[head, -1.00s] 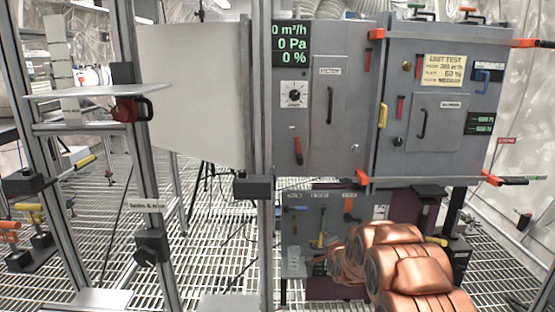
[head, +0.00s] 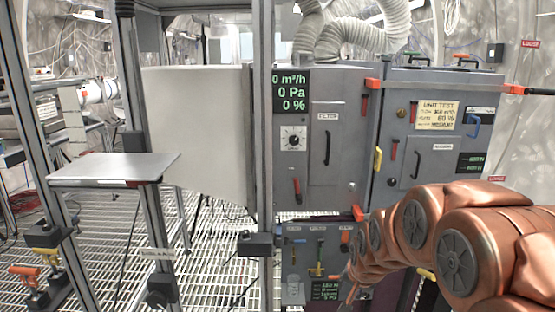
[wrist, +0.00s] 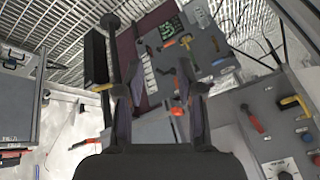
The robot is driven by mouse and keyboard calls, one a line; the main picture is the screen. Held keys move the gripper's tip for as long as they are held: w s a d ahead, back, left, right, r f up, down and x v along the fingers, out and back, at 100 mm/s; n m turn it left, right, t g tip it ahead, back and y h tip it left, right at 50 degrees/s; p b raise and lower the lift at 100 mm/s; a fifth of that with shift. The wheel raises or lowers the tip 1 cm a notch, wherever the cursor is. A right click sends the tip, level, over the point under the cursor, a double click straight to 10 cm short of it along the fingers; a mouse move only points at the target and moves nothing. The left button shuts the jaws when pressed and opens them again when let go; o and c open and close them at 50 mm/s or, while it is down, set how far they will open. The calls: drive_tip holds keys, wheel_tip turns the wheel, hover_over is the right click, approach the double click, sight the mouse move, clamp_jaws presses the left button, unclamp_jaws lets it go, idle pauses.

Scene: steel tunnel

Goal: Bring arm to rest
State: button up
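My copper arm (head: 430,235) reaches in from the right in the head view, in front of the lower part of the grey cabinets. Its far end drops toward the small lower panel, and I cannot make out my gripper there. In the wrist view my gripper (wrist: 158,92) has its two dark fingers apart, with nothing seen held between them. Past the fingers are a grey panel with orange handles (wrist: 187,42) and the grated floor.
A grey cabinet (head: 340,110) with a display, dial and handles stands ahead. A lower tool panel (head: 318,240) sits beneath it. A metal shelf (head: 115,168) and frame posts stand left. In the wrist view, a panel with knobs (wrist: 270,125) is close at right.

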drive_tip(key=s+r+n+g+p, duration=0.2)
drive_tip(key=s+r+p, duration=0.2)
drive_tip(key=s, duration=0.8)
drive_tip(key=s+r+n+g+p, duration=0.2)
drive_tip(key=s+r, duration=0.5)
drive_tip(key=s, duration=0.5)
drive_tip(key=s+r+n+g+p, duration=0.2)
drive_tip(key=s+r+p, duration=0.4)
drive_tip(key=s, duration=0.6)
drive_tip(key=shift+a+r+g+p, duration=0.15)
drive_tip(key=shift+r+g+p, duration=0.2)
drive_tip(key=shift+g, duration=0.35)
drive_tip(key=shift+w+f, duration=0.1)
